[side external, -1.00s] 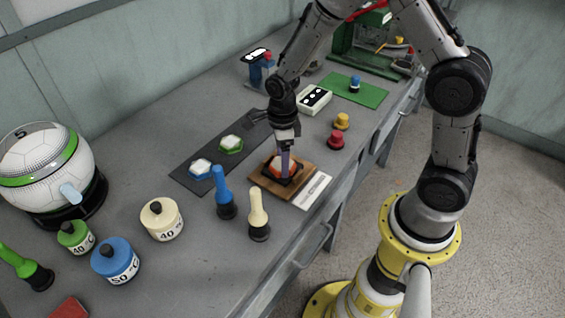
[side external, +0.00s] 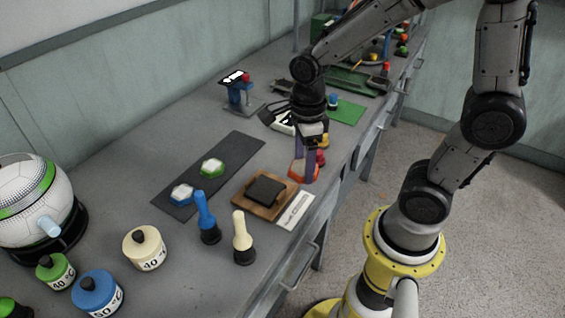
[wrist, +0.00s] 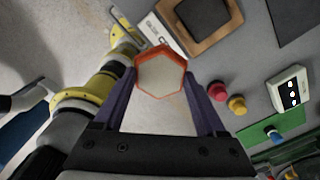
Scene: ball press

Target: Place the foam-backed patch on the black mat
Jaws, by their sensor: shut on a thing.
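My gripper (wrist: 160,78) is shut on an orange-rimmed hexagonal patch (wrist: 161,76) with a pale face. The patch sits between the two purple fingertips in the wrist view. In the side view the patch (side external: 297,170) is partly hidden by a finger and is held up, right of the wooden block. The long black mat (side external: 236,150) lies on the bench to the left of my gripper. A blue-rimmed patch (side external: 182,194) and a green-rimmed patch (side external: 212,167) lie on it; its far part is bare. The mat's corner (wrist: 296,18) shows in the wrist view.
A wooden block (side external: 248,204) with an empty black pad (side external: 265,190) stands near the front edge, beside a white label (side external: 296,211). Blue (side external: 206,218) and cream (side external: 242,238) handled tools stand nearby. A red button (wrist: 217,91) and yellow button (wrist: 237,104) are close to my gripper.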

